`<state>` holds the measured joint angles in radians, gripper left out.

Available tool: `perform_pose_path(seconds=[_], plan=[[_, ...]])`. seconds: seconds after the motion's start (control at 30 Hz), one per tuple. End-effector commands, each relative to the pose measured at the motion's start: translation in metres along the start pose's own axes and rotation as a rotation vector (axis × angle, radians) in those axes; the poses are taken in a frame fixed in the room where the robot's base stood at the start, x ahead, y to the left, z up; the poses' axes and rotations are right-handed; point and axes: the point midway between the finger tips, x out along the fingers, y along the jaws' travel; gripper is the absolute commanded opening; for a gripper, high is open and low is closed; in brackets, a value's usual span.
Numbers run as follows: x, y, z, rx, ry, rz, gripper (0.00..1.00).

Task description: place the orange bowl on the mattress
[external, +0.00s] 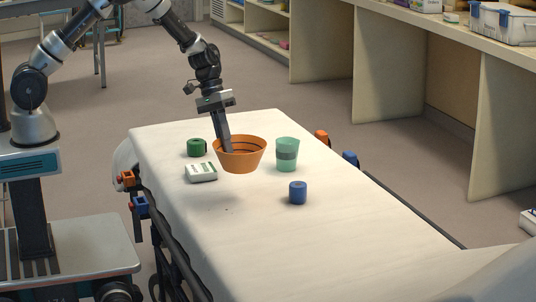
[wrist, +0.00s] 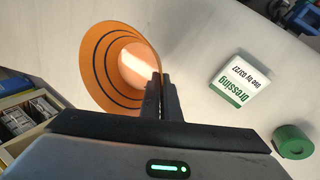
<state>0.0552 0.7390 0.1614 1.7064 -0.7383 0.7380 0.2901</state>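The orange bowl (external: 241,160) is upright over the far half of the white mattress (external: 270,240). My gripper (external: 228,150) points down at the bowl's left side, with its fingertips at the rim. In the wrist view the bowl (wrist: 96,60) shows dark rings inside, and my fingers (wrist: 162,85) are close together on its wall. The gripper looks shut on the rim. The fingertips are partly hidden by the bowl. I cannot tell whether the bowl's base touches the mattress.
Around the bowl on the mattress are a green roll (external: 196,147), a white dressing box (external: 201,172), a teal cup (external: 287,155) and a blue roll (external: 298,192). The mattress's near part is clear. Orange and blue clamps sit along the bed's sides.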

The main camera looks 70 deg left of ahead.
Motion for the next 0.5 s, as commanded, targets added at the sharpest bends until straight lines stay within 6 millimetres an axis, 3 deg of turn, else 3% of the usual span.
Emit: perform_pose_path(seconds=[0.27,0.37,0.5], plan=[[-0.005,0.010,0.001,0.004,-0.001,0.000,0.00],[0.000,0.025,0.005,0.011,-0.004,-0.002,0.00],[0.014,0.060,0.014,0.028,-0.010,-0.004,0.00]])
